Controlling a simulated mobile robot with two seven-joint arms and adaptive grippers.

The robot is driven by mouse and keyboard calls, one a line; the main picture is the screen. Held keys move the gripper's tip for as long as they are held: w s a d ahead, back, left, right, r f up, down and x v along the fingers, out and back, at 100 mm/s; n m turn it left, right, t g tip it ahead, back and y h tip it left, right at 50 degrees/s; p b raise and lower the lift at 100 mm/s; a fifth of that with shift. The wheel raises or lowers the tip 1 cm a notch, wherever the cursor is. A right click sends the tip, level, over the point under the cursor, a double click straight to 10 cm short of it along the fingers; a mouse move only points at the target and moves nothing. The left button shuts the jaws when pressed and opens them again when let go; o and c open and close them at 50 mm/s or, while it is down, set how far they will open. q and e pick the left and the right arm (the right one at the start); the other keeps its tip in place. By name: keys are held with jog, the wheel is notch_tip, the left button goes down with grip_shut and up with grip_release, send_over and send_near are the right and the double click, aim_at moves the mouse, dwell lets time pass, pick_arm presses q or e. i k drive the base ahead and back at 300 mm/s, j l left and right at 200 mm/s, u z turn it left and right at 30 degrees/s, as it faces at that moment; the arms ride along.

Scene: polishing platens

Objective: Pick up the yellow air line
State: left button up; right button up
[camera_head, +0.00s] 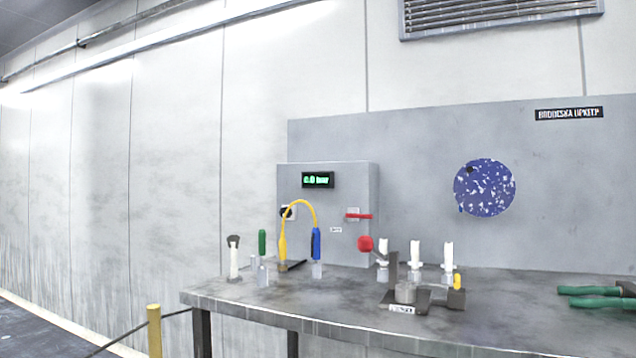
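The yellow air line (299,202) stands as an upside-down U at the back left of the workbench, in front of a grey panel box. Its left end is a thick yellow handle-like part (283,242) near a small dark base. Its right end meets a blue fitting (316,243) above a pale, clear holder (318,270). Whether the ends are fastened or only resting there I cannot tell. Neither of my grippers is in view.
The grey workbench (300,313) has a clear front left area. A green-topped item (262,243) and a black-topped white one (234,257) stand left of the line. A red knob (365,244), white-topped bottles (415,254), a metal fixture (405,293) and green-handled tools (595,302) lie rightward.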

aim_at(282, 242)
jog(key=z, duration=0.5)
jog(key=i+j+z, duration=0.8)
jog(key=j, duration=0.15)
jog(key=k+l, duration=0.05)
jog(key=k, duration=0.05)
